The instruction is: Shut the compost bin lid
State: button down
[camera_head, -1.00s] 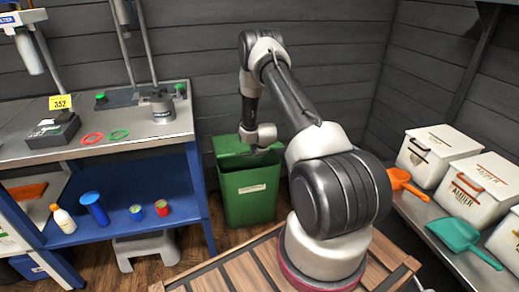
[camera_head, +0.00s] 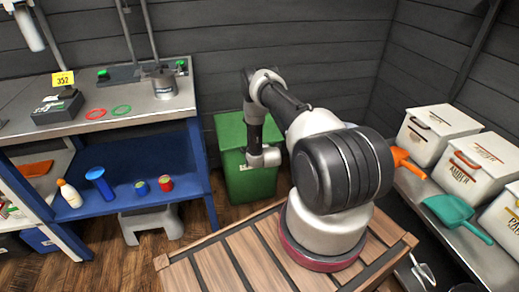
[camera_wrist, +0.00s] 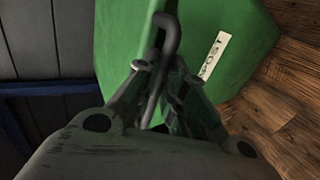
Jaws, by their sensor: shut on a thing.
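The green compost bin (camera_head: 250,187) stands on the floor against the back wall, right of the blue bench. Its green lid (camera_head: 231,131) lies down over the top, and no dark opening shows. My wrist covers part of the lid's front edge, so I cannot tell whether it sits fully flush. In the wrist view, my gripper (camera_wrist: 168,78) is shut on the dark bar handle (camera_wrist: 166,32) of the lid. The bin's green surface (camera_wrist: 240,35) and part of its white label (camera_wrist: 213,57) show beyond the fingers. The fingertips are hidden in the head view.
The blue bench (camera_head: 150,165) stands close on the left, with a grey step stool (camera_head: 150,223) under it. A shelf on the right holds white boxes (camera_head: 435,133), an orange scoop (camera_head: 405,162) and a teal scoop (camera_head: 452,212). Wooden floor shows before the bin.

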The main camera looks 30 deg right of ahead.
jog(key=shift+s+a+f+g, duration=0.2)
jog(key=shift+s+f+g, duration=0.1)
jog(key=shift+s+f, duration=0.75)
jog(key=c, duration=1.5)
grip_release()
jog(key=shift+w+f, duration=0.15)
jog(key=shift+w, duration=0.05)
jog(key=v, duration=1.1)
jog(key=shift+r, duration=0.6)
